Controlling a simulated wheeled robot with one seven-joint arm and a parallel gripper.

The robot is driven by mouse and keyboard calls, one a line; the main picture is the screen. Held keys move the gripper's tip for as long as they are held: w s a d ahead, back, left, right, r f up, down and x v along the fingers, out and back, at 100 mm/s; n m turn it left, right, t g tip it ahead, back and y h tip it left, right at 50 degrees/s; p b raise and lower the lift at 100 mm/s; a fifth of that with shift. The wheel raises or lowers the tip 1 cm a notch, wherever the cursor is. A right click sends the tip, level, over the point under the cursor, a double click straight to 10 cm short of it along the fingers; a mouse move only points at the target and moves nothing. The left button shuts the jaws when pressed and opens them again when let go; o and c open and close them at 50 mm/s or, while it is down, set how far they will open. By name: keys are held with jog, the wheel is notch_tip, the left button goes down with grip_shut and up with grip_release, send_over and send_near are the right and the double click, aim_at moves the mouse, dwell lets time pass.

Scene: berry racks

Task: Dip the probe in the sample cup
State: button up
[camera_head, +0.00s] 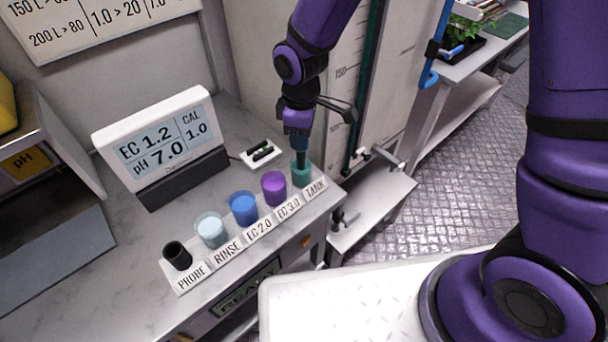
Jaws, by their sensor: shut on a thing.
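My gripper (298,138) points down over the right end of the cup row, shut on the dark probe (300,157). The probe is upright and its lower end reaches down into the teal-filled cup (302,174) behind the TANK label. How deep the tip sits in the liquid is hidden by the cup. The black probe holder (177,255) at the left end, by the PROBE label, looks empty. The meter (160,140) reads EC 1.2, pH 7.0 and CAL 1.0.
Between holder and TANK cup stand the pale RINSE cup (211,230), blue EC 2.0 cup (243,208) and purple EC 3.0 cup (274,188). A small white tray (260,154) with dark items lies behind. The bench's left front is clear. A tall white tank (370,90) stands right.

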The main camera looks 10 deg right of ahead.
jog(key=shift+r, duration=4.5)
